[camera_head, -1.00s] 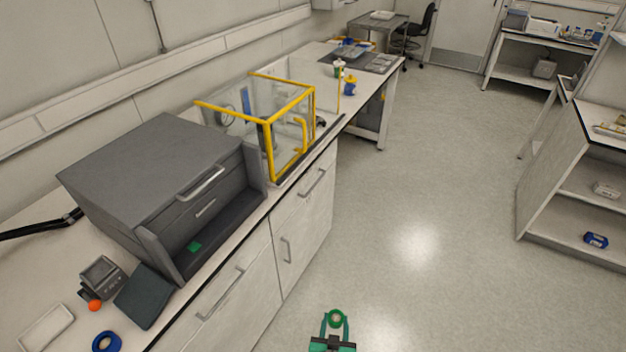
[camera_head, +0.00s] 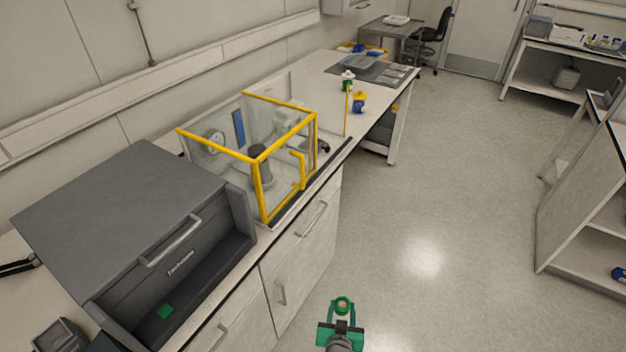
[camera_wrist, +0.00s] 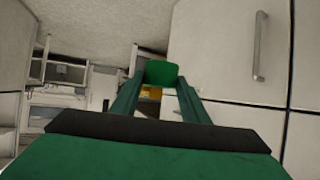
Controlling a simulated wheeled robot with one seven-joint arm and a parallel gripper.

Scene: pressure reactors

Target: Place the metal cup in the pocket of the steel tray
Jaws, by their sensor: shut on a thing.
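My gripper (camera_head: 342,318) is at the bottom centre of the head view, over open floor beside the bench. It is shut on a small round green cup (camera_head: 342,305), whose inside looks tan from above. In the wrist view the green cup (camera_wrist: 161,73) sits between the fingertips, clear of any surface. I cannot tell whether it is metal. A grey tray-like piece (camera_head: 397,74) lies on a dark mat at the bench's far end. It is too small to make out a pocket or to be sure that it is the steel tray.
A yellow-framed clear enclosure (camera_head: 258,160) and a grey cabinet-like unit (camera_head: 120,215) stand on the bench. Blue-and-yellow (camera_head: 359,102) and green-and-white (camera_head: 347,82) containers stand farther along. Shelving (camera_head: 585,215) is at the right. The floor (camera_head: 430,200) between is clear.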

